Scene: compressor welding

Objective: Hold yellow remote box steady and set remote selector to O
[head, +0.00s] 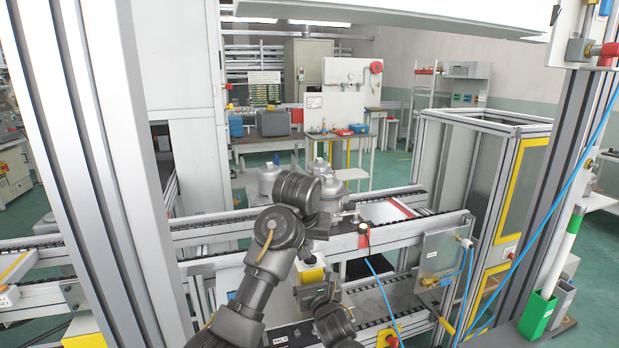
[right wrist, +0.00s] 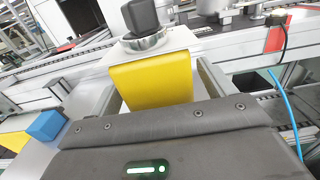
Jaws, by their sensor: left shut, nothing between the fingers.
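The yellow remote box (head: 312,274) stands upright near the middle of the head view. In the right wrist view its yellow face (right wrist: 155,82) lies below a pale top plate with a dark selector knob (right wrist: 143,16) on a metal ring. The selector's marked position cannot be read. My right gripper (right wrist: 158,88) has one finger on each side of the box and is shut on it. My left gripper (head: 318,232) is shut and empty, just above the box top in the head view. My left wrist partly hides its fingers, and contact with the knob cannot be told.
A conveyor rail (head: 400,233) runs behind the box, with metal compressor parts (head: 345,178) beyond it. A grey control box (head: 440,255) hangs at right with a blue cable. A blue block (right wrist: 46,126) is at the left in the right wrist view. A tall aluminium post (head: 75,130) stands at left.

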